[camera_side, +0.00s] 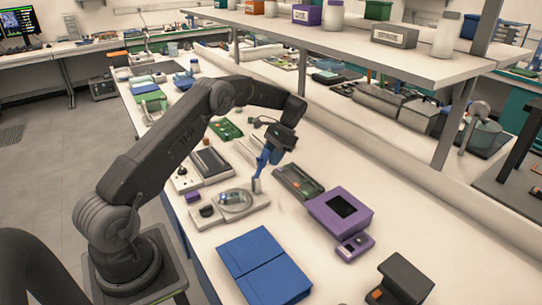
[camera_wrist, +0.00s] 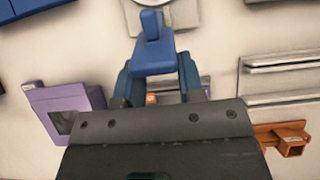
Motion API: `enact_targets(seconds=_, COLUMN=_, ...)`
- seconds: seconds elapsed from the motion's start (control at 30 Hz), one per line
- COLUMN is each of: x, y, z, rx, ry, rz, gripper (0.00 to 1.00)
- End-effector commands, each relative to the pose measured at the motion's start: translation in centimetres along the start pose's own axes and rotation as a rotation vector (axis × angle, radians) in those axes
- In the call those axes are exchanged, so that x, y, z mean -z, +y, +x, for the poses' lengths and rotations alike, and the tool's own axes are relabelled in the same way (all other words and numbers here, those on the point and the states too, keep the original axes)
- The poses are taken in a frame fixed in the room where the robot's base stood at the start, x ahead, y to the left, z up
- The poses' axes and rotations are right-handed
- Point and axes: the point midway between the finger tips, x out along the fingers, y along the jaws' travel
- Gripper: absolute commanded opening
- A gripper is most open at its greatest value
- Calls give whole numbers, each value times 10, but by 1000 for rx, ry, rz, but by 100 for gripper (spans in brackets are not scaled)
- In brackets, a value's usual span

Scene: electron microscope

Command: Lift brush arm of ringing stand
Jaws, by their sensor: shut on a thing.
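The ringing stand (camera_side: 262,199) is a pale base with a round, clear-looking disc, on the bench in the side view. Part of its pale base and disc also shows at the top of the wrist view (camera_wrist: 185,14). My gripper (camera_side: 268,158) is above the stand's right side, pointing down. In the wrist view my gripper (camera_wrist: 157,72) has its blue fingers on either side of a bright blue piece, which I take for the brush arm (camera_wrist: 153,55). It is shut on this piece. In the side view I cannot clearly separate the brush arm from the fingers.
A blue flat case (camera_side: 262,265) lies in front of the stand. A purple device (camera_side: 338,213) and a green-topped tray (camera_side: 298,181) are to the right. A pale grey device (camera_side: 205,168) stands behind. A shelf (camera_side: 350,45) runs above the bench's far side.

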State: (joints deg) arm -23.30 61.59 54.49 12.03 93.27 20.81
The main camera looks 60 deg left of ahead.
Motion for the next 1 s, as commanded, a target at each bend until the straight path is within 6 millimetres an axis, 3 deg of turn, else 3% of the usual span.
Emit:
enact_targets(seconds=0.2, x=2, y=2, z=6, rx=-5, ry=-5, rz=4, gripper=0)
enact_targets(seconds=0.23, x=2, y=2, z=6, rx=-5, ry=-5, rz=4, gripper=37)
enact_targets(seconds=0.5, x=1, y=1, z=4, rx=-3, ry=-3, rz=2, gripper=62)
enact_targets(seconds=0.8, x=1, y=0, z=-1, rx=-1, ry=-1, rz=1, gripper=62)
enact_targets(seconds=1.0, x=2, y=0, z=-24, rx=0, ry=0, rz=1, gripper=62)
